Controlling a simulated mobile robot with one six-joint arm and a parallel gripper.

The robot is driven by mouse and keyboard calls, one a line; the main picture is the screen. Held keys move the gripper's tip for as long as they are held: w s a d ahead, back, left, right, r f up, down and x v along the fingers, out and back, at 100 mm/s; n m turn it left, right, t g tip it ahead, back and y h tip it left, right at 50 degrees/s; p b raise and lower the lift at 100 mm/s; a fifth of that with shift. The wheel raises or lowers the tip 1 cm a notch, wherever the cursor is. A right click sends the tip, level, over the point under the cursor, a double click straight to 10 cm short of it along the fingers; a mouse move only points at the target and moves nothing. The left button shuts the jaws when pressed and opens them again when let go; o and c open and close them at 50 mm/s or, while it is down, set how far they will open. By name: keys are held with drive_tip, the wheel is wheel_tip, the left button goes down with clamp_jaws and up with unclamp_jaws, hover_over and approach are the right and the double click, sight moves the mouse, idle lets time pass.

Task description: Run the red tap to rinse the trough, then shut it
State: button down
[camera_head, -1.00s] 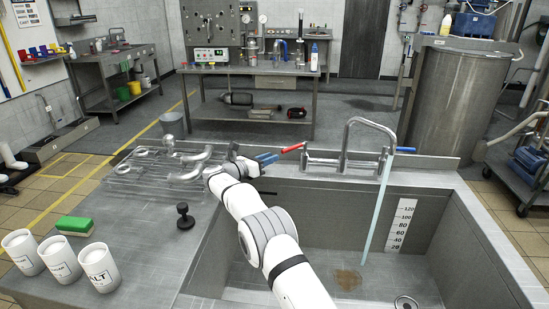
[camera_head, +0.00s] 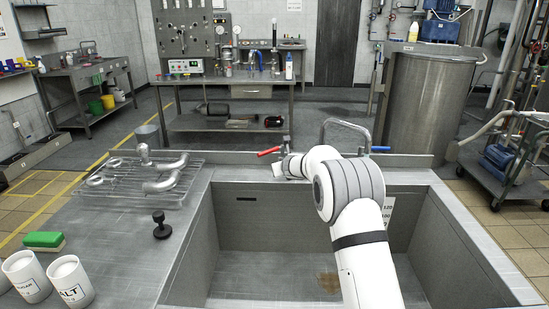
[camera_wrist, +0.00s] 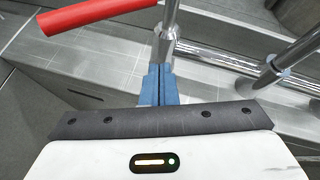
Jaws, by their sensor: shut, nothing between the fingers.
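The red tap lever (camera_head: 269,151) points left from the chrome tap at the trough's back edge. It also shows large at the upper left of the wrist view (camera_wrist: 98,14). The tap's curved spout (camera_head: 342,122) rises behind my arm, and a blue lever (camera_head: 380,149) shows to the right. My gripper (camera_wrist: 161,76) is shut and empty. Its blue fingertips are close to the chrome post below the red lever; I cannot tell if they touch. The steel trough (camera_head: 245,257) has a brown stain (camera_head: 329,283) on its floor. My arm hides the spout's outlet and any stream below it.
A wire rack with pipe fittings (camera_head: 150,180) lies on the counter left of the trough. A black knob-like piece (camera_head: 161,225), a green sponge (camera_head: 44,240) and white tubs (camera_head: 69,280) stand nearer. A large steel vessel (camera_head: 428,110) stands behind at right.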

drive_tip(key=s+d+r+n+y+b, duration=0.2)
drive_tip(key=s+d+r+n+y, duration=0.3)
drive_tip(key=s+r+y, duration=0.4)
drive_tip(key=p, duration=0.4)
approach(267, 153)
drive_tip(key=shift+g, duration=0.4)
drive_tip(key=x, duration=0.6)
drive_tip(key=shift+w+r, duration=0.15)
drive_tip(key=shift+w, duration=0.2)
drive_tip(key=shift+m+b, duration=0.3)
drive_tip(key=shift+b, duration=0.4)
